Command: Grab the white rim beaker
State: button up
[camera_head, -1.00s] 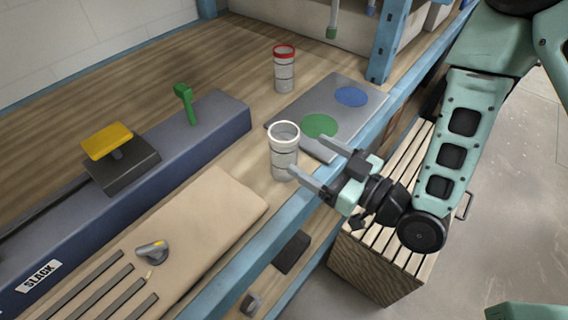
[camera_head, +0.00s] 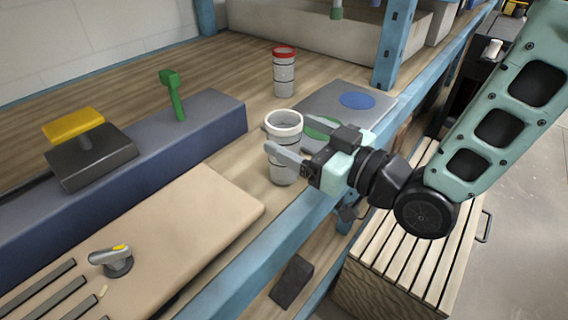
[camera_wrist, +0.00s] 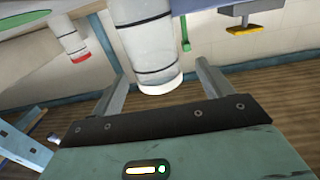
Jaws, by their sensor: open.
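The white rim beaker (camera_head: 283,172) stands upright on the wooden shelf, clear-sided with dark bands. My gripper (camera_head: 278,151) is open at its upper part, one finger showing across the near side in the head view. In the wrist view the beaker (camera_wrist: 150,45) appears upside down, with its white rim low between the two open fingers (camera_wrist: 160,85). A gap shows between the rim and the right finger; whether the left finger touches the beaker I cannot tell.
A red rim beaker (camera_head: 284,75) stands farther back. A grey plate (camera_head: 318,98) with green and blue discs lies beside the white rim beaker. A blue upright (camera_head: 393,45), a dark blue block (camera_head: 215,130) and a tan board (camera_head: 190,225) flank the space.

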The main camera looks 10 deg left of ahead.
aim_at(272, 120)
jog(key=shift+w+a, duration=0.15)
jog(key=shift+a, duration=0.15)
jog(key=shift+w+p+x, duration=0.2)
jog(key=shift+p+x, duration=0.85)
jog(key=shift+x, duration=1.35)
jog(key=shift+d, duration=0.15)
jog(key=c, duration=1.3)
jog(key=shift+c, duration=0.3)
jog(key=shift+r, duration=0.2)
